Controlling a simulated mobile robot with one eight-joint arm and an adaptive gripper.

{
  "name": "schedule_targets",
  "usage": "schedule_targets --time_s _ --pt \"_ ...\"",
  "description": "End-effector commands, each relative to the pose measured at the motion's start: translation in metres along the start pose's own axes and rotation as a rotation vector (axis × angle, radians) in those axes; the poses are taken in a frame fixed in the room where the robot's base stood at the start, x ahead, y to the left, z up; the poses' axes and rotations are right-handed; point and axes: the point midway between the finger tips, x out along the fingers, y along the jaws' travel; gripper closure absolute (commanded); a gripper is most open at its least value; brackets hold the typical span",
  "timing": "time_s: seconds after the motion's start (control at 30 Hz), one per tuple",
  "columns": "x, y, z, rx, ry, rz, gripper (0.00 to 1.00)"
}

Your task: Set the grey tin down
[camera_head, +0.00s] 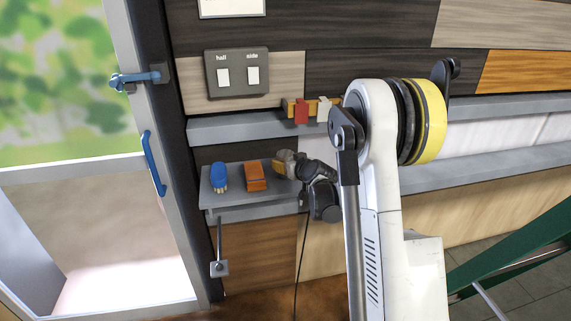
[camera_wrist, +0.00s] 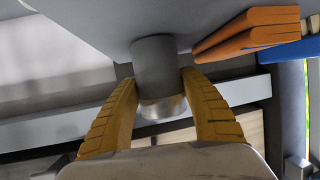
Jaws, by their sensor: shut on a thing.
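The grey tin (camera_wrist: 155,63) is a plain cylinder with a shiny, paler end. In the wrist view it is between the two yellow fingers of my gripper (camera_wrist: 160,100), which is shut on it. The tin's other end meets the grey shelf surface (camera_wrist: 90,20) in that view; I cannot tell whether they touch. In the head view my gripper (camera_head: 283,164) is over the right end of the small grey shelf (camera_head: 236,197), and the tin is small and mostly hidden there.
An orange block-like thing (camera_head: 256,178) lies on the shelf left of my gripper, with a blue thing (camera_head: 219,178) farther left. A longer ledge (camera_head: 235,127) with red and white clips runs above. A door with a blue handle (camera_head: 153,163) is at left.

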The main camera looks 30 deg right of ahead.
Motion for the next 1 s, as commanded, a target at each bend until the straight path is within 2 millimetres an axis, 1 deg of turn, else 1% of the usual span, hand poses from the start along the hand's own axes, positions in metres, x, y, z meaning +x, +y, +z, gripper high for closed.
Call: schedule_targets --time_s 0.13,0.17,0.2,0.47,0.6,0.67,0.77,0.9,1.0 --pt "0.002 0.000 0.004 0.000 0.000 0.000 0.83" --pt "0.001 0.000 0.003 0.000 0.000 0.000 0.40" --pt "0.001 0.000 0.003 0.000 0.000 0.000 0.28" --pt "0.001 0.000 0.003 0.000 0.000 0.000 0.28" --pt "-0.002 0.000 -0.002 0.000 0.000 0.000 0.28" --pt "-0.011 0.001 -0.002 0.001 0.000 0.001 0.28" --pt "-0.031 0.001 -0.003 0.001 -0.001 0.002 0.28" --pt "-0.065 0.001 -0.003 0.001 -0.001 0.001 0.28" --pt "-0.086 0.001 -0.003 0.002 0.000 0.002 0.28"
